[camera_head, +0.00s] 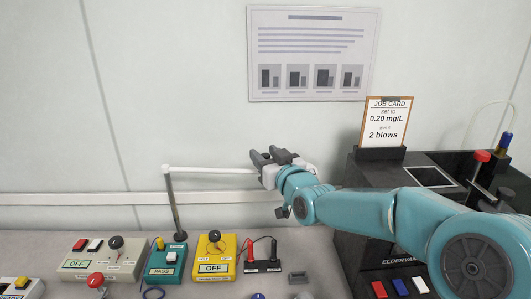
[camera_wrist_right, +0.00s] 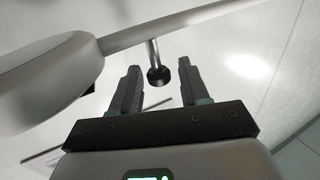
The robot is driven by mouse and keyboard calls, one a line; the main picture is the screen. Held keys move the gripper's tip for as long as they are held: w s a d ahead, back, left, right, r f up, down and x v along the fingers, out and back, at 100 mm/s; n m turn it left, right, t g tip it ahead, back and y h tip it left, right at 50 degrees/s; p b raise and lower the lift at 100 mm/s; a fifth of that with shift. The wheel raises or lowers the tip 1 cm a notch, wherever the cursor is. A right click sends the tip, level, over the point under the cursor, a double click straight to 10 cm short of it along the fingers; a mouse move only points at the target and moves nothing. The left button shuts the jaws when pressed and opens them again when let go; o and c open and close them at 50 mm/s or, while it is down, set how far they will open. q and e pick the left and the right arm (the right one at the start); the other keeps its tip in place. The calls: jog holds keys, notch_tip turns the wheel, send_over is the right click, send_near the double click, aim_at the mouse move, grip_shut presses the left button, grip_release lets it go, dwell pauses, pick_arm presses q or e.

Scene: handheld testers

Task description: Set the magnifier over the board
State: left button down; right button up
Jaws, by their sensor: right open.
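The magnifier has a dark upright post (camera_head: 175,205) with a white horizontal arm (camera_head: 215,170) reaching right to my right gripper. Its head is mostly hidden behind the gripper in the head view. In the right wrist view a large pale rounded head (camera_wrist_right: 40,80) and a pale arm (camera_wrist_right: 190,22) cross the top. A short stem with a dark knob (camera_wrist_right: 157,76) hangs from the arm. My right gripper (camera_head: 263,157) is open, and it also shows in the right wrist view (camera_wrist_right: 157,92) with the knob between or just beyond its fingers, not gripped. I cannot identify the board.
On the bench stand a grey OFF box (camera_head: 103,262), a teal PASS tester (camera_head: 165,262), a yellow OFF tester (camera_head: 213,262) and a small block with red and black leads (camera_head: 262,265). A job card (camera_head: 385,122) stands on a black machine (camera_head: 360,205) at right.

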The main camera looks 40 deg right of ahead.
jog(key=shift+w, duration=0.3)
jog(key=shift+d, duration=0.1)
grip_shut()
